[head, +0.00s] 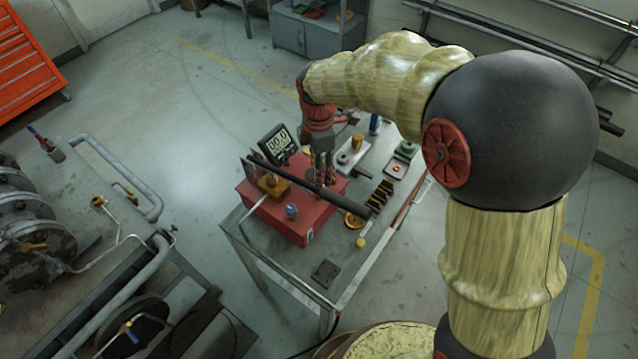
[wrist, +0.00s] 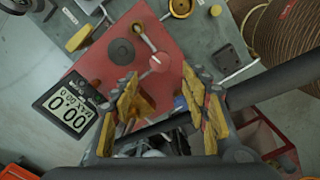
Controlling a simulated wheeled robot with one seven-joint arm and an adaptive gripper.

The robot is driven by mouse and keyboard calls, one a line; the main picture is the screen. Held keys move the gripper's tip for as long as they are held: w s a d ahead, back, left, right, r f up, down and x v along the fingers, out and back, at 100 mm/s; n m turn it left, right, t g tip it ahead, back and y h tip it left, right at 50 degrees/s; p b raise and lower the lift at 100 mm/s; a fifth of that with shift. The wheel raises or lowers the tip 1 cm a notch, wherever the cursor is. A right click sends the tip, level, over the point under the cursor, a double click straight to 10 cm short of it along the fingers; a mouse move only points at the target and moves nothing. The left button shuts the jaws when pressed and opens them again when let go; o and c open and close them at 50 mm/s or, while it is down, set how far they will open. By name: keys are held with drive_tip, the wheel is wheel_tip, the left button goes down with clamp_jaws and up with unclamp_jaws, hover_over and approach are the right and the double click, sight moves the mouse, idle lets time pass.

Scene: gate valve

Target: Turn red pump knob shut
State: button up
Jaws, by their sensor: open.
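A red pump box (head: 295,222) sits on the grey cart, with a small digital display standing at its back. In the wrist view, the red box top (wrist: 108,62) carries a thin metal lever with a small reddish round knob (wrist: 156,62). I cannot pick out this knob in the head view. My gripper (head: 322,168) points down over the box. In the wrist view, my gripper (wrist: 168,92) is open, its yellow pads apart with nothing held between them. The reddish knob shows beyond the fingertips, and I cannot tell how far below them it is.
A long dark bar (head: 310,187) crosses above the box and passes close to my fingers. A blue knob (head: 291,211) sits on the box's near side. The display (head: 277,145) stands close to my gripper. Small parts crowd the cart's right side; its near corner is mostly bare.

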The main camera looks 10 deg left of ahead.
wheel_tip(320, 180, down, 7)
drive_tip(key=shift+f+b, duration=0.15)
drive_tip(key=shift+b, duration=0.65)
drive_tip(key=shift+c, duration=0.3)
drive_tip(key=c, duration=1.1)
